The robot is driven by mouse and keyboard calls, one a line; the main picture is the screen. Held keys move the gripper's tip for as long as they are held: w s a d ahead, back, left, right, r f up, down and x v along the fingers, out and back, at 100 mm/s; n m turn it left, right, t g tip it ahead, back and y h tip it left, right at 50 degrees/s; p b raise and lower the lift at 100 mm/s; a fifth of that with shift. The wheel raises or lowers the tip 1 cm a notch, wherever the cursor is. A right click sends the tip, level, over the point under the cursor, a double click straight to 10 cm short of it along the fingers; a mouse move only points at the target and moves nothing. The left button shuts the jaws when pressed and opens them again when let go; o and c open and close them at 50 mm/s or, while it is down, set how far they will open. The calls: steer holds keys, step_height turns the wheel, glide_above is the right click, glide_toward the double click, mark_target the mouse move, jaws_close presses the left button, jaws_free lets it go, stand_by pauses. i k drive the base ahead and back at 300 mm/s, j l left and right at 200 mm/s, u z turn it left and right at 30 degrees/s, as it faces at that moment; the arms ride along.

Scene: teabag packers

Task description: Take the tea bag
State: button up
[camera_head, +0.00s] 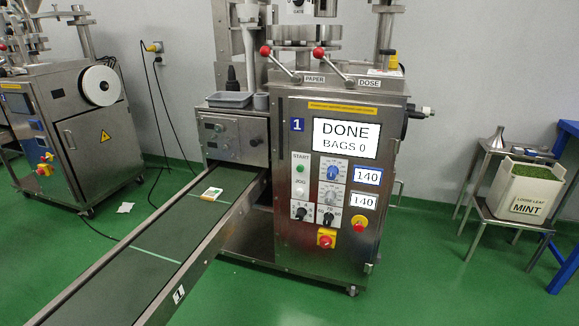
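A small white tea bag (207,195) with an orange and green mark lies on the dark conveyor belt (170,225), near the end by the packing machine. It lies close to a pale line across the belt. The packing machine (325,215) is numbered 1, and its screen (346,137) reads "DONE" and "BAGS 0". My gripper is not in view.
Metal side rails (215,236) edge the belt. A second machine (75,130) stands at the left. A white "MINT" tub (526,192) sits on a metal stand at the right. Green floor is open at the lower right. Cables hang by the wall.

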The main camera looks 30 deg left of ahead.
mark_target(212, 194)
steer(key=l+u, duration=0.1)
steer(key=l, duration=0.85)
steer(key=u, duration=1.85)
steer(key=i+l, duration=0.15)
steer(key=i, duration=0.3)
steer(key=i+l, duration=0.15)
steer(key=i, duration=0.3)
